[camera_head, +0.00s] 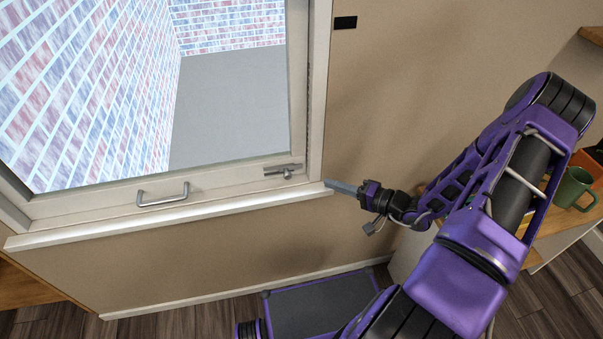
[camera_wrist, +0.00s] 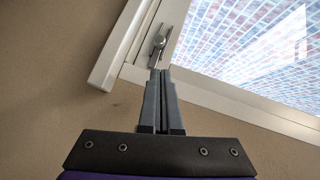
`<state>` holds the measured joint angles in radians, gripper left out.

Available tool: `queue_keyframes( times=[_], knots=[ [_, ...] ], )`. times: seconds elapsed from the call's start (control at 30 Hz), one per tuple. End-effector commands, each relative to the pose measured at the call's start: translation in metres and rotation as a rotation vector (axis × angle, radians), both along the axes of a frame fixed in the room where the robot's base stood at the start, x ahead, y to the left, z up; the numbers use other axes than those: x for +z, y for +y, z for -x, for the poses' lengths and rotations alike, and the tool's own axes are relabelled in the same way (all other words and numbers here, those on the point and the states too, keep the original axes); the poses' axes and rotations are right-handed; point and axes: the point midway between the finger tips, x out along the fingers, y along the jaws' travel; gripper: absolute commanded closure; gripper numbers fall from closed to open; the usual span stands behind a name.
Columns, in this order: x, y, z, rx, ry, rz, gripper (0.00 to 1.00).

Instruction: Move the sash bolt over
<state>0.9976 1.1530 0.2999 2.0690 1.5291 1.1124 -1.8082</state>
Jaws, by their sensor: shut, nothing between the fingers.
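The sash bolt (camera_head: 284,171) is a small metal bolt with a round knob, mounted on the lower right corner of the white window sash. It also shows in the wrist view (camera_wrist: 158,43), just beyond my fingertips. My gripper (camera_head: 328,184) is right of the bolt, beside the right end of the sill, with its fingers pointing left toward the window. In the wrist view my fingers (camera_wrist: 161,73) are together with nothing between them. In the head view they look apart from the bolt; in the wrist view the tips overlap its near end, so contact is unclear.
A metal pull handle (camera_head: 163,195) is on the sash's bottom rail. The white sill (camera_head: 170,219) juts out below it. A green mug (camera_head: 573,188) stands on a wooden surface at right, behind my arm. The wall below the sill is clear.

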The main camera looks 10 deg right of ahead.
Motion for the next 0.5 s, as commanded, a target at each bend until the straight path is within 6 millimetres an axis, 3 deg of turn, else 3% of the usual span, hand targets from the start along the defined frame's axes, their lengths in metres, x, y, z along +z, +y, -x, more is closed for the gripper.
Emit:
queue_keyframes(
  times=[0.3,0.5],
  knots=[
    [-0.001,0.002,-0.001,0.004,0.000,0.001,1.00],
    [-0.005,0.020,-0.019,0.007,0.000,0.000,1.00]
  ],
)
